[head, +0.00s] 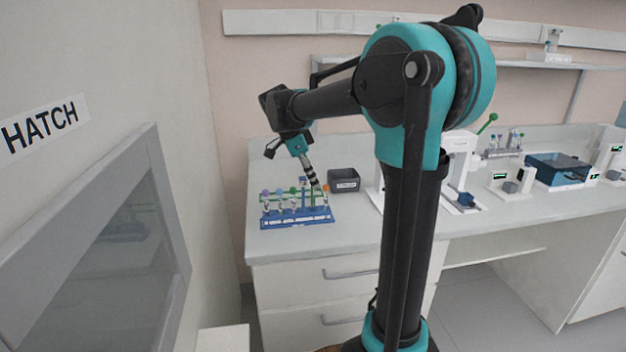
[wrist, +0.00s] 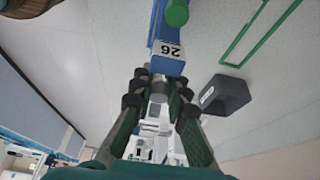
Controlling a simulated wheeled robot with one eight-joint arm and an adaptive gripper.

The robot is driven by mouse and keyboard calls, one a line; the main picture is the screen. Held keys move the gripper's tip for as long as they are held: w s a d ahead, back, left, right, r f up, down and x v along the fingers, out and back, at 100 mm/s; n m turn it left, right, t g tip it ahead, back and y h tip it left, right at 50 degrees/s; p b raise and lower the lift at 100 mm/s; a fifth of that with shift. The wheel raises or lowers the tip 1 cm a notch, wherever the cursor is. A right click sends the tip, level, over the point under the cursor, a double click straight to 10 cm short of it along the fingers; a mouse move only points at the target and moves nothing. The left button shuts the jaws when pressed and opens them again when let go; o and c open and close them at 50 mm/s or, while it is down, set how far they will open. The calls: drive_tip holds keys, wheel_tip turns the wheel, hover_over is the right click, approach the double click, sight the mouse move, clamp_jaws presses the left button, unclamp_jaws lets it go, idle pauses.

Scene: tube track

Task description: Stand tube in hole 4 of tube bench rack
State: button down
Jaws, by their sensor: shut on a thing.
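My gripper (head: 318,185) reaches down at a tilt over the right part of the blue tube rack (head: 298,221) in the head view. The rack stands on the bench and holds several tubes with coloured caps. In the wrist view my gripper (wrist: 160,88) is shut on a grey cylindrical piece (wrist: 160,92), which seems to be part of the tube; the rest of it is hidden. Just beyond the fingertips is a blue part with a white tag reading 26 (wrist: 170,51), with a green cap (wrist: 176,13) above it. Hole numbers cannot be read.
A dark grey bin (head: 344,180) stands right behind the rack; it also shows in the wrist view (wrist: 225,95). A green outline (wrist: 262,30) shows on the bench. White instruments (head: 460,165) and a blue box (head: 557,172) stand farther right. A hatch wall (head: 100,230) is at left.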

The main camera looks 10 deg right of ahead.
drive_tip(key=shift+f, duration=0.75)
drive_tip(key=shift+r, duration=0.2)
idle(0.3)
drive_tip(key=shift+r, duration=0.75)
drive_tip(key=c, duration=1.4)
unclamp_jaws()
drive_tip(key=v, duration=1.2)
